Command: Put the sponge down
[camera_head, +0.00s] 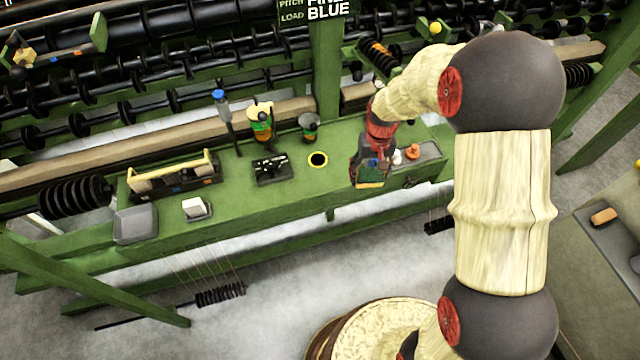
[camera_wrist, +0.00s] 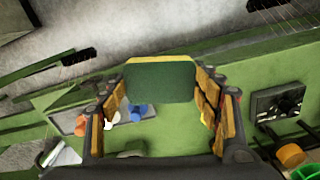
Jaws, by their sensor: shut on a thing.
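The sponge, dark green with a yellow edge (camera_wrist: 160,82), sits between the two fingers of my gripper (camera_wrist: 163,100) in the wrist view. The fingers, with orange-yellow pads, are shut on it from both sides.
A grey tray (camera_head: 428,151) with an orange item (camera_head: 412,152) lies right of my gripper. Bare bench top lies between caddy and plate.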

